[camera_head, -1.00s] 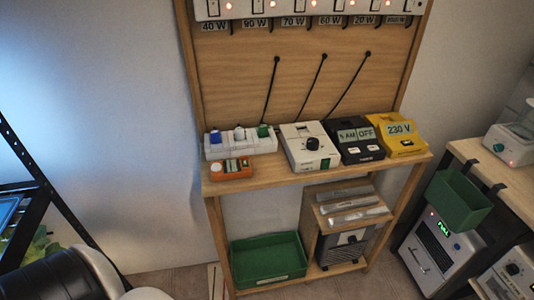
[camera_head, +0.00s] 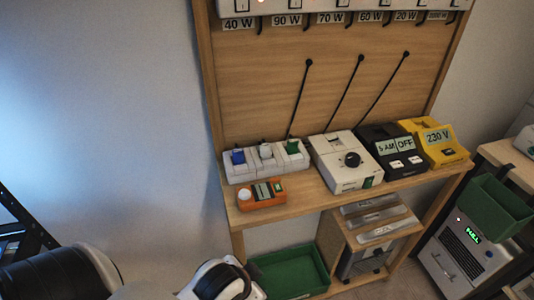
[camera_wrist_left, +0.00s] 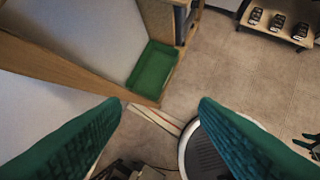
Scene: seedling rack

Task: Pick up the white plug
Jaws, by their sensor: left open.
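The white plug (camera_head: 265,151) sits in the middle of a white socket strip (camera_head: 268,170) on the wooden shelf, between a blue plug (camera_head: 238,157) and a green plug (camera_head: 292,147). My left arm enters the head view at the bottom left, below and in front of the shelf; its fingertips are out of that view. In the left wrist view my left gripper (camera_wrist_left: 160,105) is open, its two teal fingers wide apart with nothing between them. The wrist view shows no plug.
An orange meter (camera_head: 262,194) lies in front of the strip. A white dial box (camera_head: 345,162), a black box (camera_head: 392,150) and a yellow box (camera_head: 435,143) stand to its right. A green tray (camera_head: 290,272) is below. Black cables hang against the back panel.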

